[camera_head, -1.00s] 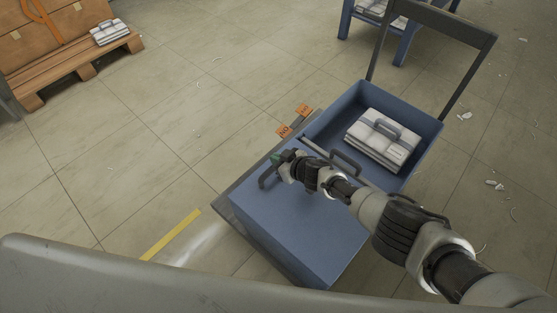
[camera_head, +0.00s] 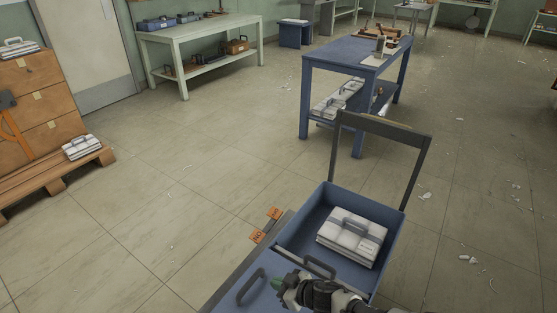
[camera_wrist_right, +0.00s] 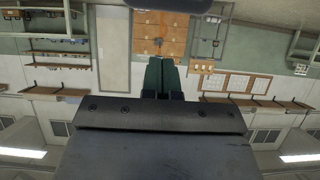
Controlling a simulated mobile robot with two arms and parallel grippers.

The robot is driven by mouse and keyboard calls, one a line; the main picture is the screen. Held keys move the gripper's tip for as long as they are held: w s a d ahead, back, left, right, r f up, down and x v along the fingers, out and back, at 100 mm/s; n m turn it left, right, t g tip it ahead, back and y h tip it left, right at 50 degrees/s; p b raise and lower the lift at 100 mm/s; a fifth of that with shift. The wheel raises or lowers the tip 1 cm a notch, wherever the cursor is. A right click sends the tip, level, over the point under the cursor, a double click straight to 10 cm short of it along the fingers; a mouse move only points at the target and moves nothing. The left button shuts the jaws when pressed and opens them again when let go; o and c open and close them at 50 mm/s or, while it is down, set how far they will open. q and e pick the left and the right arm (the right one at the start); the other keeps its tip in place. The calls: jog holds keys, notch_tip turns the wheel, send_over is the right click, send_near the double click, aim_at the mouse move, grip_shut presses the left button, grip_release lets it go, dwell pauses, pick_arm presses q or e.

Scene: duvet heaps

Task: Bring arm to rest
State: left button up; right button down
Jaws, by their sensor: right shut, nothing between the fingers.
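My right gripper (camera_head: 277,287) shows at the bottom of the head view, above the blue lid part of the cart near a dark handle. Its green fingers are shut with nothing between them; they also show closed together in the right wrist view (camera_wrist_right: 162,75). The rest of my right arm is mostly cut off by the lower edge. A folded white-grey duvet (camera_head: 351,236) with a grey handle lies in the open blue bin (camera_head: 393,222) of the cart, apart from the gripper. My left gripper is not in view.
The cart's dark push handle (camera_head: 384,125) rises behind the bin. A blue table (camera_head: 345,53) with duvets on its lower shelf stands beyond. A pale workbench (camera_head: 207,31) is at the back left; a pallet (camera_head: 45,178) with boxes and a folded duvet is at left. Open floor lies between.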

jog(key=s+a+r+m+t+h, duration=0.3)
jog(key=s+a+r+m, duration=0.15)
jog(key=s, duration=0.35)
jog(key=s+d+r+m+g+h, duration=0.25)
jog(key=s+d+r+h, duration=0.2)
jog(key=s+d, duration=0.7)
jog(key=s+d+r+m+g+h, duration=0.3)
jog(key=s+d+r, duration=0.45)
jog(key=d, duration=0.65)
notch_tip(320, 180, down, 26)
jog(key=s+n+g, duration=0.1)
jog(key=g, duration=0.1)
jog(key=s+d+f+g, duration=0.1)
jog(key=s+d+f, duration=0.1)
jog(key=s+f, duration=1.4)
jog(key=shift+s+d+f, duration=0.3)
jog(key=shift+s+f, duration=0.1)
jog(key=shift+f, duration=0.2)
jog(key=shift+g, duration=0.25)
